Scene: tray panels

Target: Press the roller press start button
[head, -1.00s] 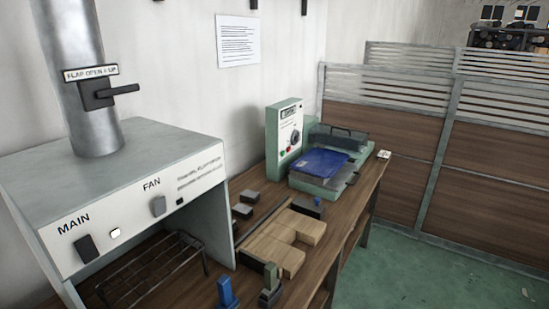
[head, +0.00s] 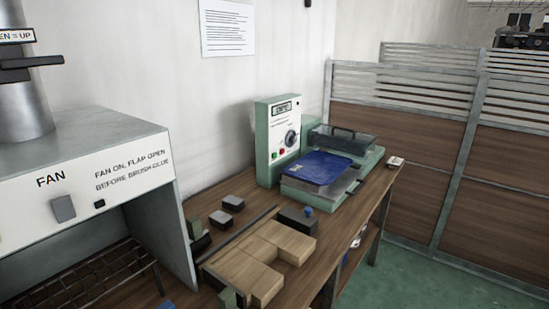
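The roller press (head: 366,160) is a green machine at the far end of the wooden bench. A blue sheet (head: 318,167) lies on the press's front bed, before a dark lidded part with a handle. The button labels are too small to read. My gripper is not in view.
A grey fume hood (head: 90,190) with a FAN switch (head: 63,208) stands at the left. Wooden blocks (head: 262,258) and small dark blocks (head: 233,203) lie on the bench (head: 345,217) before the press. Slatted partition panels (head: 400,130) stand behind; green floor is open at right.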

